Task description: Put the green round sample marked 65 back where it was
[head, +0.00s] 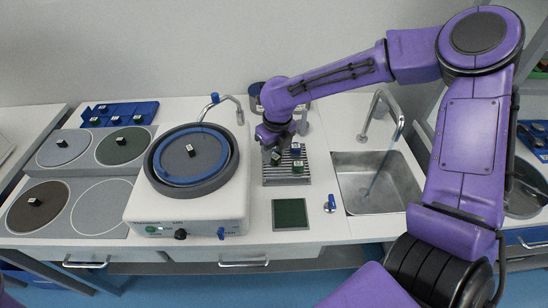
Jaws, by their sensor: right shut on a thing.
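My right gripper (275,147) reaches down over the left part of the grey slatted rack (285,181) behind the green square pad. It is shut on a small dark sample (275,158) with a pale top, which shows at its fingertips. The sample's colour and number are too small to tell, and I cannot tell whether it touches the rack. On the rack, a blue sample (296,150) and a green sample (298,166) stand just right of the gripper. No number is readable. My left gripper is out of view.
A white polishing machine (187,210) with a blue-ringed wheel stands left of the rack. The green pad (290,213) lies in front. A sink (376,190) with a tap is at right. Several discs and a blue tray (147,106) with samples are at left.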

